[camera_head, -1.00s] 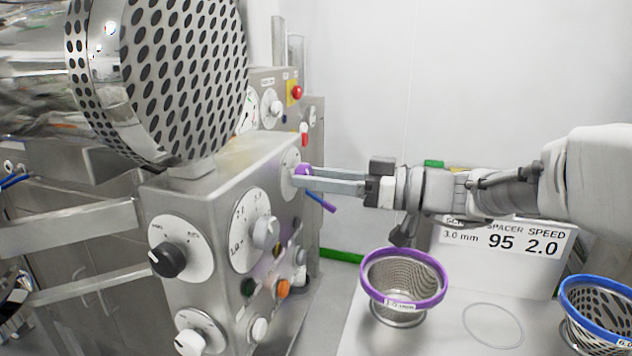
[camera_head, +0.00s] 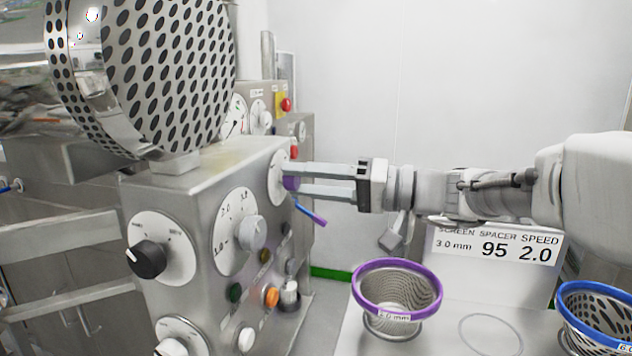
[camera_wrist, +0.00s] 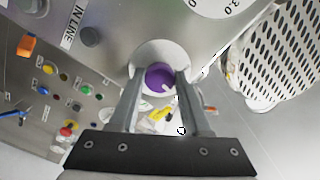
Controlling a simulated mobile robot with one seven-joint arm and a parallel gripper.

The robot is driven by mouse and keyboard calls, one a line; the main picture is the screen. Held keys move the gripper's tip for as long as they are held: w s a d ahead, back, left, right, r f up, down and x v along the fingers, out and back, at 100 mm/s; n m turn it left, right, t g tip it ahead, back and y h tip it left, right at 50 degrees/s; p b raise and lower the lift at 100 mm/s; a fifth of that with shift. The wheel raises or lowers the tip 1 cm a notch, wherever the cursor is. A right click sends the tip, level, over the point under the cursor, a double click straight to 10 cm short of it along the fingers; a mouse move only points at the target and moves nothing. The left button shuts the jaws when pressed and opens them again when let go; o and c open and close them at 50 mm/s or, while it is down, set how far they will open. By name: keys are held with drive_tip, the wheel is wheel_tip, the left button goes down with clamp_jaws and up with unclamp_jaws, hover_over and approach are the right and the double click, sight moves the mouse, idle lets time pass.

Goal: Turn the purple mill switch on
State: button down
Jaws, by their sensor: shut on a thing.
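The purple mill switch (camera_head: 291,183) is a knob on a round white dial on the right-hand end of the grey control box (camera_head: 205,180). In the wrist view the purple knob (camera_wrist: 158,79) sits between the two finger ends, with a small pale mark on its face. My gripper (camera_head: 290,180) reaches in from the right with its long fingers on either side of the knob, shut on it. In the head view the fingers partly hide the knob and its dial, and I cannot read the dial's markings.
A purple-rimmed screen basket (camera_head: 398,297) and a blue-rimmed basket (camera_head: 597,316) stand on the bench below the arm. A sign (camera_head: 495,246) stands behind them. A black knob (camera_head: 147,259) and several buttons are on the box. A perforated drum (camera_head: 165,80) overhangs it.

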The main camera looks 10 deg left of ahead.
drive_tip(key=m+p, duration=0.1)
drive_tip(key=m, duration=0.3)
drive_tip(key=shift+r, duration=0.1)
drive_tip(key=shift+m+p, duration=0.6)
drive_tip(key=shift+m, duration=0.6)
drive_tip(key=shift+c, duration=1.8)
unclamp_jaws()
drive_tip(key=s+d, duration=0.1)
drive_tip(key=d, duration=1.6)
drive_tip(key=shift+s+d, duration=0.2)
